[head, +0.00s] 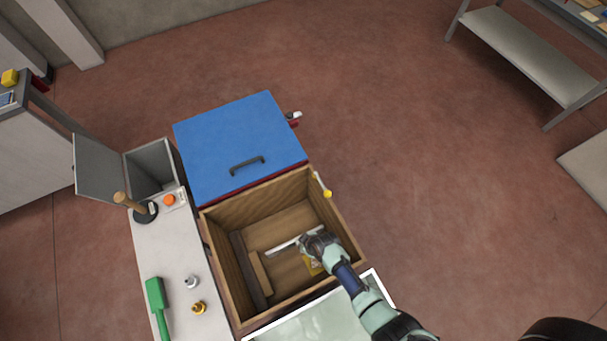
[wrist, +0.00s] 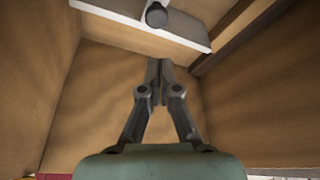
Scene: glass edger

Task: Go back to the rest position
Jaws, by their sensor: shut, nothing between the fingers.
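My gripper (head: 304,238) reaches down into an open wooden box (head: 228,207) in the head view. In the wrist view my gripper (wrist: 160,78) is shut, with its fingertips together and nothing between them. A long white and grey bar (head: 283,247) lies in the box just left of the gripper. It also shows in the wrist view (wrist: 115,12), beyond the fingertips, with a dark round knob on it. A small yellow thing (head: 313,266) is partly hidden beneath the gripper.
A blue lid with a black handle (head: 240,145) adjoins the box. Wooden strips (head: 260,273) lie inside it. The white side bench (head: 160,245) carries a green tool (head: 156,295), an orange button (head: 169,199) and small fittings (head: 198,307). A glass pane (head: 310,325) is in front. Box walls surround the gripper.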

